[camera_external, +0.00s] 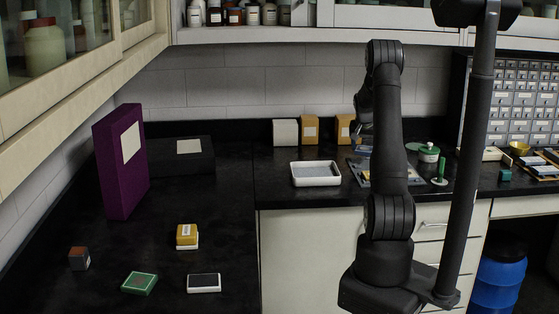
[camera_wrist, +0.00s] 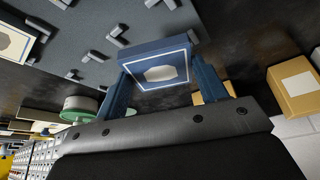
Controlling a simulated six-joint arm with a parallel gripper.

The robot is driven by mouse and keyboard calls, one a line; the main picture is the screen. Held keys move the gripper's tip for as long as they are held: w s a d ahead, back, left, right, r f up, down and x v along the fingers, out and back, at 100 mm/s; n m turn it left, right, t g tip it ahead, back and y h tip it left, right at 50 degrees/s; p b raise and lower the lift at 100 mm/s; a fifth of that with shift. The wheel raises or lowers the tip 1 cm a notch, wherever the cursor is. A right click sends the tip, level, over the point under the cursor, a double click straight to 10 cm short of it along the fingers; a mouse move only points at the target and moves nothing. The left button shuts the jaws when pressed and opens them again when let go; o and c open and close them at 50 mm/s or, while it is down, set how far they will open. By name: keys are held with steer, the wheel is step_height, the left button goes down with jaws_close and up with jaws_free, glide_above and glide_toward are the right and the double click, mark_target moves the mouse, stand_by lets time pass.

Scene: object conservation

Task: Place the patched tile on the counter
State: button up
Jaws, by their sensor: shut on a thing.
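The patched tile (camera_wrist: 165,73), a blue square with a white border and a pale irregular patch, is in the wrist view. My gripper (camera_wrist: 158,80) is shut on it, with one blue-grey finger at each side. In the external view my arm hides most of the gripper and the tile. The black counter (camera_external: 273,190) runs along the back wall and down the left side. A grey pegged board (camera_external: 357,169) lies on it behind my arm; its short pegs show beside the tile in the wrist view (camera_wrist: 70,55). The gap between tile and board is unclear.
A white tray (camera_external: 316,183) stands left of the board, with boxes (camera_external: 310,129) behind it. A green-lidded pot (camera_external: 428,153) stands to the right. The left counter holds a purple binder (camera_external: 118,175), a yellow block (camera_external: 187,235) and small items. Bare counter shows between them.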

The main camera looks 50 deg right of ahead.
mark_target(364, 150)
steer(key=shift+f, duration=1.5)
steer(key=shift+f, duration=0.1)
steer(key=shift+f, duration=0.25)
steer(key=o, duration=1.1)
steer(key=v, duration=1.2)
steer(key=shift+r, duration=0.3)
steer(key=shift+f, duration=0.1)
